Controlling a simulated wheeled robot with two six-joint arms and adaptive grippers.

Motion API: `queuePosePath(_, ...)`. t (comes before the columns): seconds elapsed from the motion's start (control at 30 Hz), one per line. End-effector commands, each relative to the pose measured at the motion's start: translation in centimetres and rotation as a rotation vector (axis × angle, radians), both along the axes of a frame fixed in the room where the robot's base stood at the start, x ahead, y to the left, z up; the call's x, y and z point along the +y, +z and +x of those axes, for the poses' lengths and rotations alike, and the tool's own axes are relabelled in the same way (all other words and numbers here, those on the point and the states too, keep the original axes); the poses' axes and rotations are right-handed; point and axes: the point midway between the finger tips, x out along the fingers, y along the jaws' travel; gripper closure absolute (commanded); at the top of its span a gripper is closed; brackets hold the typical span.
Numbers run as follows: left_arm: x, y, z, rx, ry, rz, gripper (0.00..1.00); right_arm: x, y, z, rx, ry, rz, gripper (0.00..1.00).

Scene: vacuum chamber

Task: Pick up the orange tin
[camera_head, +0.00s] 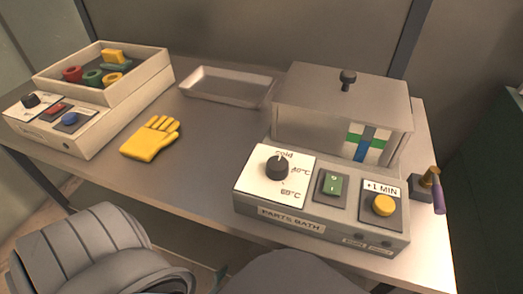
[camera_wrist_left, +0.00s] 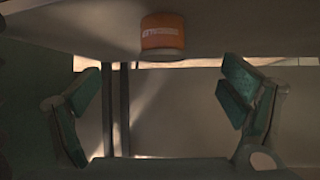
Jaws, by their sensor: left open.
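The orange tin (camera_wrist_left: 162,32) shows at the top middle of the left wrist view, with pale lettering on its orange side and a paler band at its lower edge. It is against a grey-brown surface, and I cannot tell exactly how it rests there. My left gripper (camera_wrist_left: 163,82) is open, its two teal-padded fingers wide apart and empty. The tin lies beyond the fingers, roughly centred between them, not touching either. I do not see the tin in the head view. My right gripper is not in view.
On the table stand a parts bath (camera_head: 320,207) with a lidded tank, an empty metal tray (camera_head: 228,98), a yellow glove (camera_head: 150,139) and a control box with an open bin (camera_head: 125,90) of coloured rings. A purple-handled item (camera_head: 437,191) is at the right edge.

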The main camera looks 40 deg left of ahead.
Motion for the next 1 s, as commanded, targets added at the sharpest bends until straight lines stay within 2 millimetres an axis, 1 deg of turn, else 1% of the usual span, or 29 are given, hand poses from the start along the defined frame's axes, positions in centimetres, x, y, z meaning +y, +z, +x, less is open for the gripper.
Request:
queuePosePath(0.03,0.1,-2.0,0.6,-0.053,0.012,0.005,0.09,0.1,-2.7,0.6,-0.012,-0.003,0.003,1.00)
queuePosePath(0.13,0.4,-1.2,1.7,-0.144,0.030,0.019,0.09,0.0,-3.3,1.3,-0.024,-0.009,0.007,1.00)
queuePosePath(0.27,0.9,-1.3,3.9,-0.175,0.035,0.025,0.09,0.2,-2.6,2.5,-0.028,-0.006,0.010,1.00)
queuePosePath(0.4,1.4,-2.7,7.1,-0.172,0.033,0.024,0.09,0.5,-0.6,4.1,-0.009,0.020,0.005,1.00)
queuePosePath(0.5,1.7,-3.4,9.0,-0.170,0.033,0.024,0.09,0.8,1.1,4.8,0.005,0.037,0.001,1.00)
queuePosePath(0.6,1.9,-3.7,10.0,-0.168,0.033,0.024,0.09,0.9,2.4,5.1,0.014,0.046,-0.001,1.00)
queuePosePath(0.77,2.1,-4.1,11.3,-0.168,0.033,0.024,0.09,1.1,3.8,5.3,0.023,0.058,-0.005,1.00)
queuePosePath(0.9,2.3,-4.9,13.3,-0.169,0.033,0.025,0.09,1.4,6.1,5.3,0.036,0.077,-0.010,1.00)
queuePosePath(1.0,2.5,-5.3,14.3,-0.167,0.033,0.024,0.09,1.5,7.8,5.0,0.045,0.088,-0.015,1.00)
